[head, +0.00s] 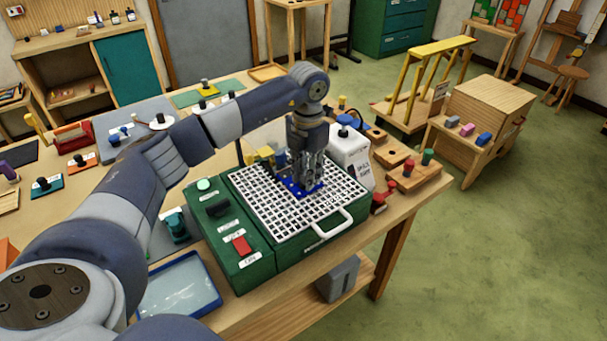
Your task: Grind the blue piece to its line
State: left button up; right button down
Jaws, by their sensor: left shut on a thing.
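The blue piece (291,188) is a small flat blue shape low over the white grid top of the green grinder (262,258). My left gripper (303,188) points straight down and is shut on it, near the middle of the grid (322,206). The fingers hide part of the piece, and I cannot make out its line. I cannot tell whether the piece touches the grid. The grinder has a red switch (241,245) and a pale green button (203,184) on its left panel. My right gripper is not in view.
A white bottle with a blue cap (350,156) stands close behind the grinder on the right. Wooden blocks with red and green knobs (421,172) sit at the bench's right end. A blue-rimmed tray (179,290) lies in front on the left. Labelled tools fill the left bench.

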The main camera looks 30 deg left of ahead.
pick_arm(q)
jog(key=shift+w+d, duration=0.25)
jog(key=shift+w, duration=0.5)
jog(key=shift+s+a, duration=0.3)
jog(key=shift+s, duration=0.35)
jog(key=shift+s+a, duration=0.25)
jog(key=shift+s, duration=0.35)
jog(key=shift+s, duration=0.15)
jog(key=shift+s+a, duration=0.3)
jog(key=shift+s, duration=0.3)
jog(key=shift+s+a, duration=0.25)
jog(key=shift+s, duration=0.35)
jog(key=shift+w, duration=0.1)
jog(key=shift+w+d, duration=0.3)
jog(key=shift+w, duration=0.35)
jog(key=shift+w+d, duration=0.25)
jog(key=shift+w, duration=0.35)
